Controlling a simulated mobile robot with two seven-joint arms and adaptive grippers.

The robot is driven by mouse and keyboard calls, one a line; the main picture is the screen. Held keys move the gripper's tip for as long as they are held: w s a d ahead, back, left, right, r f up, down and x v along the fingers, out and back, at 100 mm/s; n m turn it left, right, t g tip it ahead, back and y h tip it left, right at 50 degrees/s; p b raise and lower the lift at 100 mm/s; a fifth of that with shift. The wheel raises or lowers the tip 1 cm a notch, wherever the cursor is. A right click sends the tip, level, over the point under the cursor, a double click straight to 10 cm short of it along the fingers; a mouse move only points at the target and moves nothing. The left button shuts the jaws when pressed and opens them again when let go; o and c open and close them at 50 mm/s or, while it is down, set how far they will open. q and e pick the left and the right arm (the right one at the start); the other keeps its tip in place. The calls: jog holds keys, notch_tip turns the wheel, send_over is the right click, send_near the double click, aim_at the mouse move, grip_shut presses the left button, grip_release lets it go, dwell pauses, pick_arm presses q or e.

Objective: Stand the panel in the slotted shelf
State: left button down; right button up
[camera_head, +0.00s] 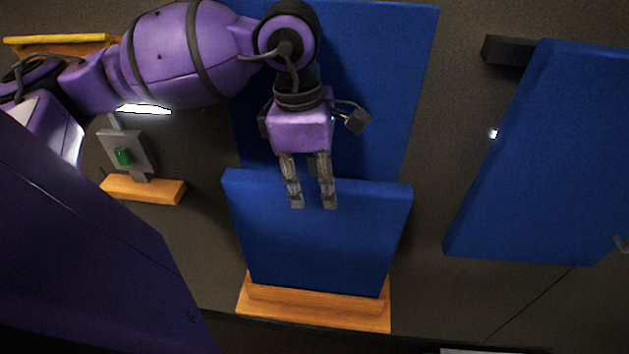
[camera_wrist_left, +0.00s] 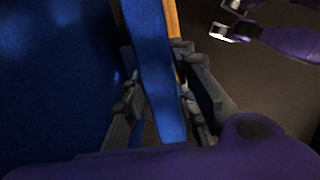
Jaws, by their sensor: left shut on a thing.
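A blue panel (camera_head: 318,245) stands nearly upright, leaning slightly, at the middle of the head view. Its lower edge meets a wooden slotted shelf (camera_head: 315,315), behind the shelf's front strip. I cannot tell how deep the edge sits in the slot. My left gripper (camera_head: 312,204) points down from above and is shut on the panel's top edge. In the left wrist view, the panel (camera_wrist_left: 155,75) runs between the two fingers, with some wood beyond it. My right gripper (camera_wrist_left: 228,18) shows small at the top right of that view, its fingers apart and empty.
A tall blue board (camera_head: 375,90) stands behind the panel, and another blue board (camera_head: 550,155) is at the right. A small grey stand with a green part (camera_head: 124,156) sits on a wooden base (camera_head: 145,189) at the left. Dark floor shows between them.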

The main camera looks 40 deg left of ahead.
pick_arm(q)
jog(key=shift+f, duration=0.3)
jog(key=c, duration=1.3)
grip_release()
notch_tip(320, 180, up, 12)
jog(key=a, duration=0.1)
jog(key=shift+s, duration=0.35)
jog(key=shift+a, duration=0.1)
